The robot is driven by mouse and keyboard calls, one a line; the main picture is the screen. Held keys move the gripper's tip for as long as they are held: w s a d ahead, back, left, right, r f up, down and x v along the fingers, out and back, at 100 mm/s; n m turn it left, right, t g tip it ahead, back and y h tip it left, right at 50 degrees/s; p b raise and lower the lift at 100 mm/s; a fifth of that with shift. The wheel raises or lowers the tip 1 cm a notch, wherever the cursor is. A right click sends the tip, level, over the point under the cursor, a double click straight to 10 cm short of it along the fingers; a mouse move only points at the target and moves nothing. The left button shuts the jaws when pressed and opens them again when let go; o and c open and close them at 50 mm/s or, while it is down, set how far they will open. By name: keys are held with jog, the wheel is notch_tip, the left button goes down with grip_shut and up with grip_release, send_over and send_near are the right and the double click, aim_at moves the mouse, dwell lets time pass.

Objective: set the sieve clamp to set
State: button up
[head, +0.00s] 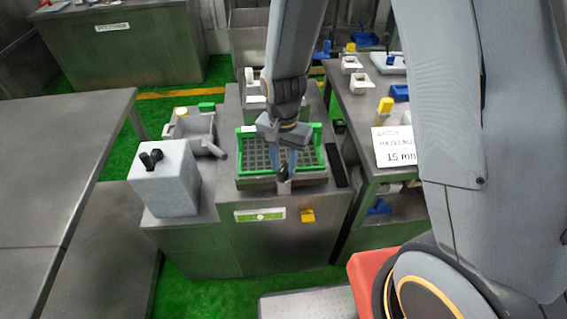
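The sieve (254,158), a dark grid in a green frame, sits on the steel machine (218,232) in the middle of the head view. My gripper (285,170) points down over the sieve's front edge and covers part of the grid. A small grey piece (284,187) shows at the front rim just below my fingertips; it may be the sieve clamp, but its setting is not clear. I cannot tell whether my fingers touch it, or whether they are open or shut.
A grey box with black knobs (165,180) stands left of the sieve. A yellow part (307,216) and a green label (259,215) are on the machine's front. A bench with a white sign (394,147) is at right, a bare steel table (55,165) at left.

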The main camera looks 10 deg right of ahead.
grip_shut()
jog(key=shift+n+p, duration=0.35)
jog(key=shift+n, duration=2.55)
grip_release()
